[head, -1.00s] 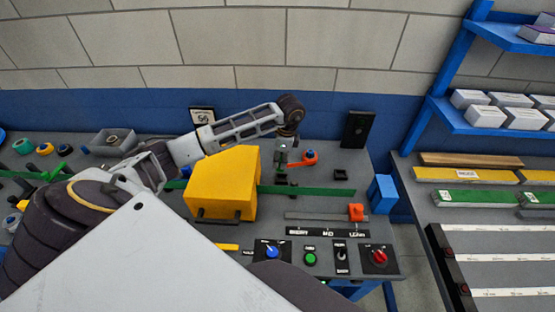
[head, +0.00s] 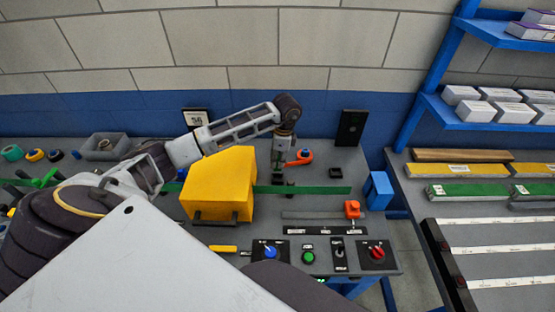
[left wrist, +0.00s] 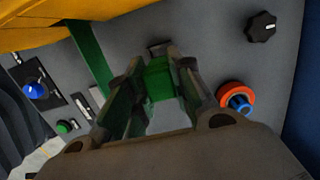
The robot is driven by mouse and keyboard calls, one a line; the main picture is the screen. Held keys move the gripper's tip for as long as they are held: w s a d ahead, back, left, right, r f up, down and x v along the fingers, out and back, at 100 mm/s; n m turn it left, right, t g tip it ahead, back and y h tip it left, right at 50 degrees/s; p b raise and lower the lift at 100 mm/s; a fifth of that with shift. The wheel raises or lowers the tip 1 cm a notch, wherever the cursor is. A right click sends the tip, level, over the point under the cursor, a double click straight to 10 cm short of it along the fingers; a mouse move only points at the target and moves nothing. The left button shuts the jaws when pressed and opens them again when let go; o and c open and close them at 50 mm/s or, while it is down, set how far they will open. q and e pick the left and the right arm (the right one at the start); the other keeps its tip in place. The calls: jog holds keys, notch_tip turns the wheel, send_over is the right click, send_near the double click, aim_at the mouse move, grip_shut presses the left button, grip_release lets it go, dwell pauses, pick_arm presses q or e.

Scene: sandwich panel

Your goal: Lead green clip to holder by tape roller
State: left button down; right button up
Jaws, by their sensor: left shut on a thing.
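My left gripper (head: 279,180) points down over the bench, just right of the yellow box (head: 218,184). In the left wrist view its fingers (left wrist: 160,85) are shut on the green clip (left wrist: 158,78), a small green block between the fingertips. My right gripper is out of view.
A small black knob (head: 335,173) stands right of the roller. Along the bench front are an orange slider (head: 352,209), a blue knob (head: 270,252), a green button (head: 308,257) and a red knob (head: 377,253). A blue block (head: 379,190) stands at the right edge.

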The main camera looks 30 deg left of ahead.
aim_at(278, 171)
pick_arm(q)
jog(key=shift+f, duration=0.1)
jog(key=shift+f+b, duration=1.05)
jog(key=shift+f, duration=0.35)
jog(key=shift+f+b, duration=0.6)
jog(key=shift+f, duration=0.6)
dwell(0.8)
jog(key=shift+f+b, duration=0.3)
jog(key=shift+f, duration=0.25)
jog(key=c, duration=1.2)
grip_release()
jog(key=shift+o, duration=0.2)
